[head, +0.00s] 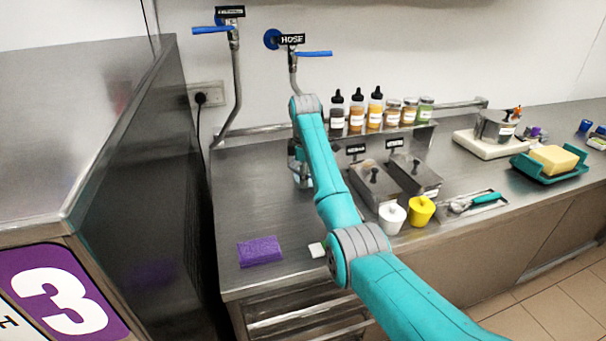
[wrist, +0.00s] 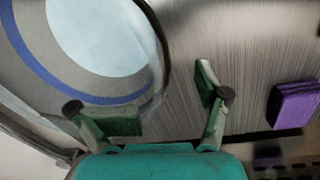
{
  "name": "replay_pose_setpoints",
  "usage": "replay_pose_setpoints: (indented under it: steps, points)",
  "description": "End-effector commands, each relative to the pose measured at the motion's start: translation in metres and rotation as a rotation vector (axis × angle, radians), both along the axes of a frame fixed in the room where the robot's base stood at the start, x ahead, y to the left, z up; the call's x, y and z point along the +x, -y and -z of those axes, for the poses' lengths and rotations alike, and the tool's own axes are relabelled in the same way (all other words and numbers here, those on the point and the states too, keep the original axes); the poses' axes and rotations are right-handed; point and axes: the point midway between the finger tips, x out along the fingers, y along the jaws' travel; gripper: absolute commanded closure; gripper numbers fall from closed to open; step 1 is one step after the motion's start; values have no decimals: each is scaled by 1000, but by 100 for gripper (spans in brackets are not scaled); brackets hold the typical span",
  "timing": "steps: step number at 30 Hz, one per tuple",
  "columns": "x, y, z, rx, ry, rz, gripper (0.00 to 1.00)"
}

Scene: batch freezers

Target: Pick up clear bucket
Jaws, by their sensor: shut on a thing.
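The clear bucket (wrist: 152,62) fills the upper left of the wrist view, with a pale round area and a blue band. My gripper (wrist: 160,103) is shut on it. One finger overlaps the bucket's wall and the other finger stands to the right, over the steel counter. The exact contact is hard to make out. In the head view my arm reaches over the counter's left part, and its wrist and the bucket there are mostly hidden behind the arm.
A purple sponge (head: 260,251) lies at the counter's front left; it also shows in the wrist view (wrist: 293,105). To the right are steel containers (head: 376,182), a white cup (head: 392,218), a yellow cup (head: 421,211) and a scoop tray (head: 477,204). Several bottles stand behind.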

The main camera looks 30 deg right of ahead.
Motion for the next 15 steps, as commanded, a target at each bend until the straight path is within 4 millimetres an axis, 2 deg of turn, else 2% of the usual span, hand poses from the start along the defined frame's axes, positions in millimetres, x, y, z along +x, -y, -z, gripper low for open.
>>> replay_pose_setpoints:
  steps: [1, 4, 5, 15]
  points:
    - [-5, -2, 17, 9, -26, 0, 72]
    - [-5, -2, 17, 9, -26, 0, 97]
    - [-5, -2, 17, 9, -26, 0, 100]
    - [-4, -2, 13, 7, -22, -1, 100]
